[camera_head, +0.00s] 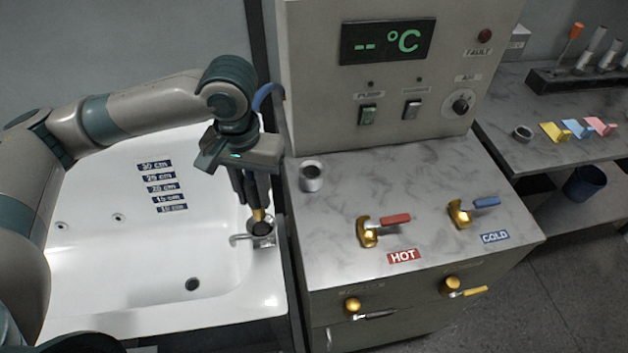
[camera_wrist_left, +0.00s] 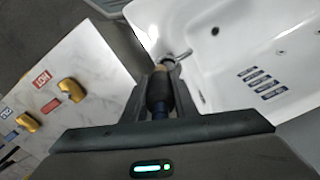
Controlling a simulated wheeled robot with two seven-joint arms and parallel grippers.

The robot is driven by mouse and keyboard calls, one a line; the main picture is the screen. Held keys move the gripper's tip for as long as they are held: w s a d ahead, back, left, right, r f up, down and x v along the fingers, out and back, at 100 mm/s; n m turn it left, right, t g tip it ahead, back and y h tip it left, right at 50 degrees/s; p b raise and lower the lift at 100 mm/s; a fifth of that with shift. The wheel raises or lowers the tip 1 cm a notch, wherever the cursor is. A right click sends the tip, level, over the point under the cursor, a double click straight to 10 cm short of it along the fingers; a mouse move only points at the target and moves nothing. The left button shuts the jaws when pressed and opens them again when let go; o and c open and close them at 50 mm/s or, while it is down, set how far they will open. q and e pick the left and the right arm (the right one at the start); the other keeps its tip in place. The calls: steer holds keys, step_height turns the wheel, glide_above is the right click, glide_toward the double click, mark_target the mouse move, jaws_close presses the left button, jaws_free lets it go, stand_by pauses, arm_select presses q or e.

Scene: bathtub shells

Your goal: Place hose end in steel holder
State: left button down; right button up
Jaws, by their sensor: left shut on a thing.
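My left gripper (camera_head: 257,203) points down over the right rim of the bathtub and is shut on the hose end. The hose end (camera_wrist_left: 160,90), dark with a blue part near the gripper, sits between the fingers in the left wrist view. Its brass-coloured tip (camera_head: 258,215) shows below the fingers in the head view. A steel holder (camera_head: 265,241) with a round dark opening and a thin side bar is on the tub rim directly below the tip. I cannot tell whether the tip is inside it or just above. My right gripper is not in view.
The white bathtub (camera_head: 110,270) is empty. A short steel cylinder (camera_head: 311,177) stands on the marble counter (camera_head: 340,205) beside the control panel. Red HOT (camera_head: 395,219) and blue COLD (camera_head: 486,202) levers are farther right. A blue hose loop (camera_head: 268,92) shows behind my wrist.

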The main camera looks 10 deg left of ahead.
arm_select(q)
steer(key=shift+w+d+r, duration=0.1)
steer(key=shift+w+d, duration=0.25)
steer(key=w+d+r+m, duration=0.3)
steer(key=w+d, duration=0.3)
steer(key=d, duration=0.3)
steer(key=w+d+r+m+b, duration=0.1)
steer(key=w+d+r+m, duration=0.3)
steer(key=d, duration=0.6)
steer(key=shift+w+r, duration=0.65)
steer(key=shift+w, duration=0.6)
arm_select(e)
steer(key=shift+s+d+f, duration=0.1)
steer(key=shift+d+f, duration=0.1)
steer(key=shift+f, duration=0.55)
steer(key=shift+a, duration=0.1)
arm_select(q)
steer(key=shift+a, duration=0.1)
